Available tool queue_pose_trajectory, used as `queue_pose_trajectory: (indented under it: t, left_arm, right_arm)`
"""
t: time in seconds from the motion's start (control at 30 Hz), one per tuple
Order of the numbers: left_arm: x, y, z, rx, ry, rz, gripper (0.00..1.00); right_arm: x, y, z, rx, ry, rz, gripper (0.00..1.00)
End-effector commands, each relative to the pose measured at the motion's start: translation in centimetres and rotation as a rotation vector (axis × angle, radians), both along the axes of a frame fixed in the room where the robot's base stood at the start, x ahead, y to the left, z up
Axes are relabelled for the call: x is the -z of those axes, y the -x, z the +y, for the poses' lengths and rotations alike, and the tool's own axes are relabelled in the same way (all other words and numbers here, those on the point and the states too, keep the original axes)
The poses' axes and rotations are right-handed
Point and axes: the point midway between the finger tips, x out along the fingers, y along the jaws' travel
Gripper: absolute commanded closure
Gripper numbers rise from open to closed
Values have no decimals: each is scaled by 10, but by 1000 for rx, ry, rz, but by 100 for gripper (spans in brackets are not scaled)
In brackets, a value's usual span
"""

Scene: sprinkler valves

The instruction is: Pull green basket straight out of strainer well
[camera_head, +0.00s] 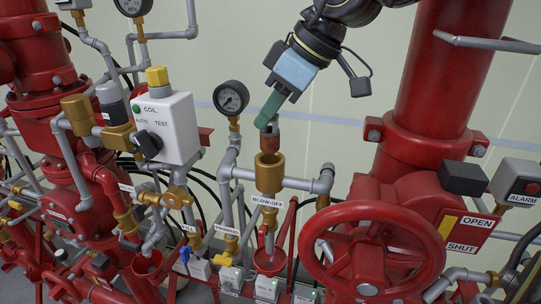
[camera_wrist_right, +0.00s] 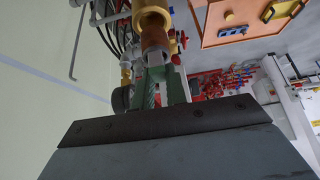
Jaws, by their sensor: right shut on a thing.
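The strainer well is an upright brass cup (camera_head: 269,178) at the middle of the head view; its brass mouth also shows at the top of the right wrist view (camera_wrist_right: 151,14). A reddish-brown cylinder with a grey top (camera_head: 267,139) stands upright in line with the mouth; it also shows in the right wrist view (camera_wrist_right: 154,42). It looks copper, not green. Its lower end is hidden or too small to judge, so I cannot tell how deep it sits. My right gripper (camera_head: 268,117) comes from above, its green fingers shut on the cylinder's grey top. My left gripper is out of view.
A pressure gauge (camera_head: 231,98) stands close left of the gripper, beside a white control box (camera_head: 168,127). A thick red pipe (camera_head: 438,75) and a red handwheel (camera_head: 371,250) stand right. Grey pipes surround the well; the wall above is clear.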

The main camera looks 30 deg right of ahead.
Motion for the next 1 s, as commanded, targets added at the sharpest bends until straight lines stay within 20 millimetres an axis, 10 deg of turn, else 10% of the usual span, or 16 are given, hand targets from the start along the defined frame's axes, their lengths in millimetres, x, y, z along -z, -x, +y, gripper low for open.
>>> queue_pose_trajectory:
  t: [1.0]
  left_arm:
    - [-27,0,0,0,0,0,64]
  right_arm:
    - [-44,0,0,-1,0,-1,100]
